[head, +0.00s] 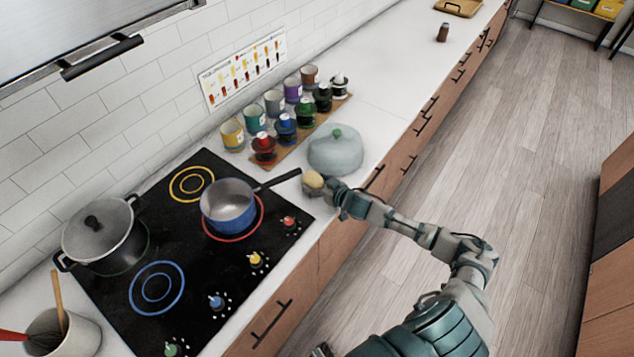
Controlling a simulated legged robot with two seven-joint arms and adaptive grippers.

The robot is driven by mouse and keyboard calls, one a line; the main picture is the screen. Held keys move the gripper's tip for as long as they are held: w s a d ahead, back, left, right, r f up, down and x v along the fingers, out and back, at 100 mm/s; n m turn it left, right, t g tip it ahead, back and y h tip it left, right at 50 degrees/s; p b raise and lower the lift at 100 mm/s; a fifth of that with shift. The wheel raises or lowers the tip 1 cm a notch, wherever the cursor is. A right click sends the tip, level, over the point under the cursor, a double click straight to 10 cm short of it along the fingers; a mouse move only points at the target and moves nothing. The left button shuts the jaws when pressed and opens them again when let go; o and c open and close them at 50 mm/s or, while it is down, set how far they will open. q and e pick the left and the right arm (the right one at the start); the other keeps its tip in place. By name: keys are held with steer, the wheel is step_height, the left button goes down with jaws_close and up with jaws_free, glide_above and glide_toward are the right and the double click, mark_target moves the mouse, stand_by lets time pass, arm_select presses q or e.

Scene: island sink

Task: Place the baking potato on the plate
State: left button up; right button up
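The baking potato (313,180) is a small yellowish lump near the front edge of the white counter, just right of the saucepan handle's end. My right gripper (324,188) is right at the potato, touching or nearly touching it. Its fingers are too small and partly hidden to show whether they are closed around it. A pale grey-green dome with a green knob (335,150) stands on the counter just behind the potato. I cannot make out a separate plate; one may be hidden under the dome. My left gripper does not show clearly.
A blue saucepan (229,206) and a lidded pot (100,232) stand on the black cooktop (205,275). A utensil crock (70,335) is lower left. The counter beyond the dome is largely clear.

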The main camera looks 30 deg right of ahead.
stand_by(0.3)
steer(key=shift+d, duration=0.1)
steer(key=shift+f+b, duration=0.35)
steer(key=shift+b, duration=0.4)
steer(key=v, duration=0.8)
steer(key=shift+s+a+r+p, duration=0.15)
steer(key=shift+a+r+p, duration=0.1)
steer(key=shift+r+p, duration=0.1)
steer(key=v, duration=0.3)
steer(key=shift+s+r+p, duration=0.15)
steer(key=shift+s+p, duration=0.05)
steer(key=shift+p, duration=0.1)
arm_select(q)
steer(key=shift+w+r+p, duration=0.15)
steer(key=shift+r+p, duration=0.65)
steer(key=shift+p, duration=0.05)
arm_select(e)
steer(key=shift+v, duration=2.8)
